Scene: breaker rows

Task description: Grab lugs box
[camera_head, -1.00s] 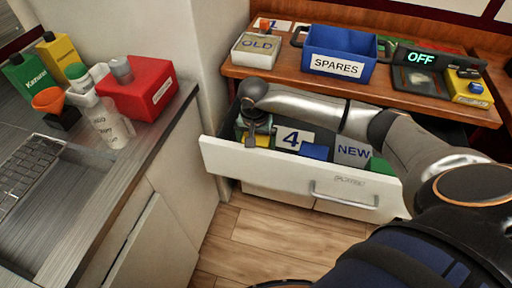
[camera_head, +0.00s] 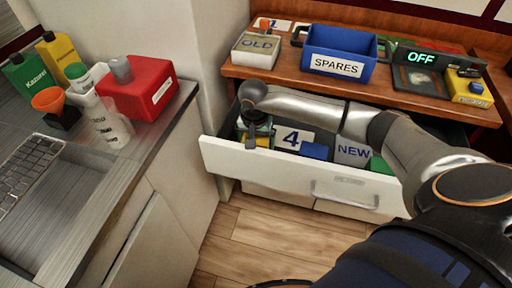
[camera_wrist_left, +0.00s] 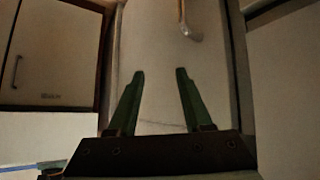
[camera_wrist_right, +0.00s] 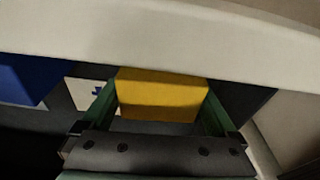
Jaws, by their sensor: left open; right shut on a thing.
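A yellow box (camera_wrist_right: 162,95) sits between the fingers of my right gripper (camera_wrist_right: 160,104) in the right wrist view. The gripper is shut on it. No label on the box is readable there, so I cannot confirm from a label that it is the lugs box. In the head view my right gripper (camera_head: 252,138) points down into the left end of the open drawer (camera_head: 285,170), just behind its front panel; hand and panel hide most of the box. My left gripper (camera_wrist_left: 160,90) is open and empty in the left wrist view, and does not show in the head view.
The drawer also holds a "4" card (camera_head: 291,138), a blue block (camera_head: 314,151), a "NEW" label (camera_head: 352,151) and a green thing (camera_head: 381,166). Above it, the bench carries an "OLD" box (camera_head: 256,49) and a blue "SPARES" bin (camera_head: 339,55). A left counter holds a red box (camera_head: 139,91).

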